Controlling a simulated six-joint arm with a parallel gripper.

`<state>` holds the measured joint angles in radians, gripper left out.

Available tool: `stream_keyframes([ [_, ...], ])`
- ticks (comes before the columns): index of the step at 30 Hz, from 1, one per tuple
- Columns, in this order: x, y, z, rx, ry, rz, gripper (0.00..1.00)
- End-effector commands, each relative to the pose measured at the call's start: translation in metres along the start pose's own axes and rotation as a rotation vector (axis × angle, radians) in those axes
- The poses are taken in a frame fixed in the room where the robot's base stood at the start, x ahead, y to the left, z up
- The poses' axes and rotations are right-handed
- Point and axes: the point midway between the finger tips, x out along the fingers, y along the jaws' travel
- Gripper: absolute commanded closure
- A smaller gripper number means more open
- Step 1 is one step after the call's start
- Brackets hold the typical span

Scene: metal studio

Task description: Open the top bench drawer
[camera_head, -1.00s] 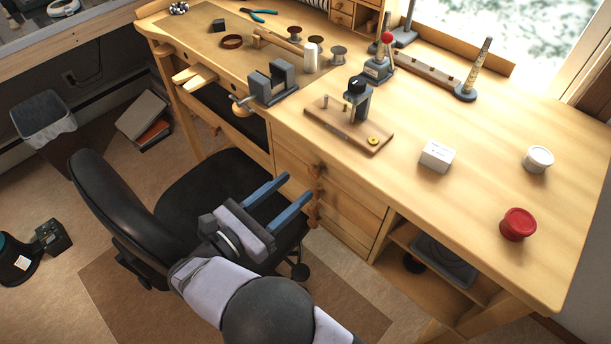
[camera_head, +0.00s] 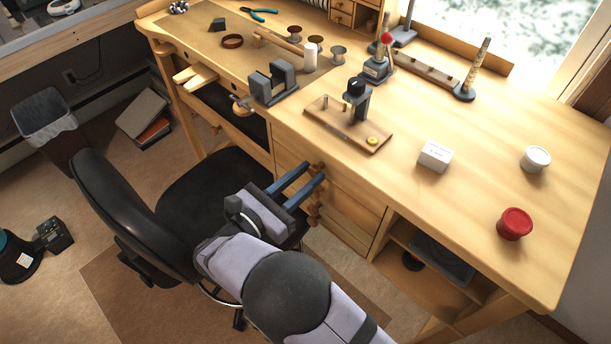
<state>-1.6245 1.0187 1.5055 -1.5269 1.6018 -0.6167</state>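The wooden bench has a stack of drawers (camera_head: 348,206) below its top, at the middle of the head view. The top drawer is at the upper end of the stack, and its front looks flush with the bench. Its round wooden knob (camera_head: 318,167) is partly hidden by my gripper (camera_head: 315,171). My gripper's two blue fingers reach up and right to the knob, one on each side. They look shut on it, though the exact contact is too small to see. Lower knobs (camera_head: 313,210) show just below the fingertips.
A black office chair (camera_head: 130,215) stands left of my arm, close beneath the gripper. A white box (camera_head: 435,156), a red-lidded jar (camera_head: 515,224) and a white jar (camera_head: 535,159) stand on the bench top. An open shelf (camera_head: 425,275) is right of the drawers.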

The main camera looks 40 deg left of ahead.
Motion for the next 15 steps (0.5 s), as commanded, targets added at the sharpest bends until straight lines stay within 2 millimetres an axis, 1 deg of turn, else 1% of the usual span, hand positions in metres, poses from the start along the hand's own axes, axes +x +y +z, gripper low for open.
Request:
stream_keyframes([
  [4, -0.003, 0.0, 0.0, 0.0, 0.0, 0.001, 1.0],
  [7, -0.018, 0.002, 0.0, 0.001, -0.001, 0.005, 1.0],
  [8, -0.024, 0.002, 0.0, 0.001, 0.0, 0.005, 1.0],
  [15, -0.091, 0.002, -0.001, 0.002, -0.001, 0.007, 1.0],
])
